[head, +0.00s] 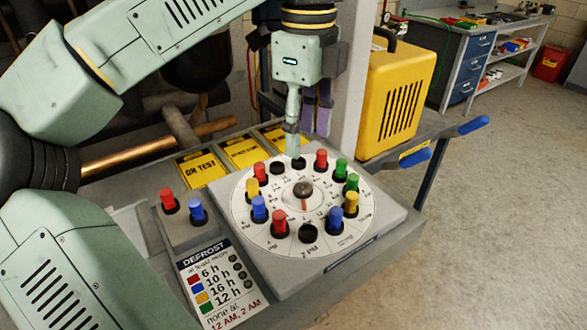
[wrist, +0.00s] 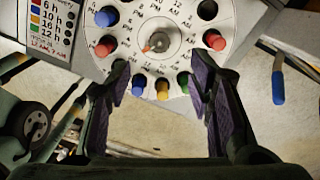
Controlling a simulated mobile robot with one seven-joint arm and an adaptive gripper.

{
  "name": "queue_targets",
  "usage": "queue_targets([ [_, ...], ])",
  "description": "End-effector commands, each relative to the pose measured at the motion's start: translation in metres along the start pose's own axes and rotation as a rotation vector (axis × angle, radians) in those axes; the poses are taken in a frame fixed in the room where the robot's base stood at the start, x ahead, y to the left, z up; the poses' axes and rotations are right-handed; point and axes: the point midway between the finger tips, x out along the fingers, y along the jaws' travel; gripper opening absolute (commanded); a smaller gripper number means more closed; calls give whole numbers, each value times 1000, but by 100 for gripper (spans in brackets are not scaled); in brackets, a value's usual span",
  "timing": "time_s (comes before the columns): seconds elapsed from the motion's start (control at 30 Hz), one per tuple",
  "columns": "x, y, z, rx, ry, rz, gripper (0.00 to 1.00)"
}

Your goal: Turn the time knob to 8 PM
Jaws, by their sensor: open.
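The time knob (head: 303,189) is a small grey knob at the centre of a white round dial (head: 235,215); its red pointer (head: 305,205) points toward the lower edge in the head view. The knob also shows in the wrist view (wrist: 159,42), with its pointer at its lower left. My gripper (wrist: 160,72) is open and empty, with one dark purple finger at each side over the dial's rim. In the head view it hangs over the dial's far side, apart from the knob. Most dial labels are too small to read; "2 PM" shows at the near edge.
Coloured pegs ring the dial, among them a red one (head: 321,159) and a blue one (head: 335,217); a black socket (head: 309,233) is empty. A yellow machine (head: 391,97) stands behind right.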

Motion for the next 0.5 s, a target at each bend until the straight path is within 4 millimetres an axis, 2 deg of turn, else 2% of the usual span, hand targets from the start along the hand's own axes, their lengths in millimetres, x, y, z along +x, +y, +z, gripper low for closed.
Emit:
queue_targets([
  [0.17,23,1,0,4,4,1,48],
  [0.5,84,0,-1,5,6,0,48],
])
